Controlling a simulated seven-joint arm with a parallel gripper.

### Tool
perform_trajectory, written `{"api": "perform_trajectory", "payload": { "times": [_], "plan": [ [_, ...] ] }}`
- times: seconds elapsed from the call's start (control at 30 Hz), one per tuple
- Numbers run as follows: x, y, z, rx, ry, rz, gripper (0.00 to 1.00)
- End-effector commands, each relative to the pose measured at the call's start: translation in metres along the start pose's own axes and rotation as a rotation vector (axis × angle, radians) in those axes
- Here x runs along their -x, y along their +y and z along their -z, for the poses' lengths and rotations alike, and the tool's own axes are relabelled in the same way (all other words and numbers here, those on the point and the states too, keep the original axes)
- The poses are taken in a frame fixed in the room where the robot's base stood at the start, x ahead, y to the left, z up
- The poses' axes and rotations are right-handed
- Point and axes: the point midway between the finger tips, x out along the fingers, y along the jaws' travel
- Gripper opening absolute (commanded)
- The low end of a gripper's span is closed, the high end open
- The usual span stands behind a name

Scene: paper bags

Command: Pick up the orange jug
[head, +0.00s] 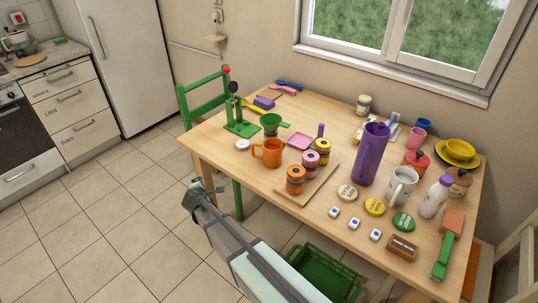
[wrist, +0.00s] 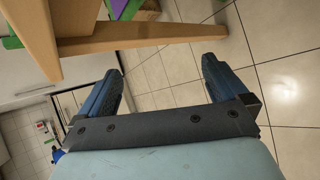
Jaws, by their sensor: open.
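The orange jug (head: 271,152), with a handle on its left side, stands upright near the left front edge of the wooden table (head: 218,147). My gripper (head: 197,188) is off the table's front left edge, in front and to the left of the jug, apart from it. In the wrist view my gripper (wrist: 160,74) is open, with nothing between its two dark blue fingers. The table's edge and leg show there, with floor tiles beyond the fingers. The jug cannot be made out in the wrist view.
A green chair (head: 205,98) and green crate (head: 322,272) flank the table.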

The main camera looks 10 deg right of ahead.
Motion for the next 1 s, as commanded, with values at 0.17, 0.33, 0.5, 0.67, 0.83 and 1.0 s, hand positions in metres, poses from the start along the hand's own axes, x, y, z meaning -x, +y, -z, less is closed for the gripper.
{"api": "perform_trajectory", "payload": {
  "times": [0.17,0.33,0.5,0.67,0.83,1.0],
  "plan": [
    [0.022,0.053,-0.013,0.356,-0.163,-0.091,1.00],
    [0.042,0.091,-0.021,0.589,-0.297,-0.145,1.00],
    [0.062,0.121,-0.030,0.760,-0.420,-0.178,1.00],
    [0.085,0.095,-0.088,0.847,-0.582,-0.103,1.00],
    [0.109,0.051,-0.156,0.864,-0.731,0.011,1.00],
    [0.137,0.015,-0.208,0.874,-0.862,0.108,1.00]
  ]
}}
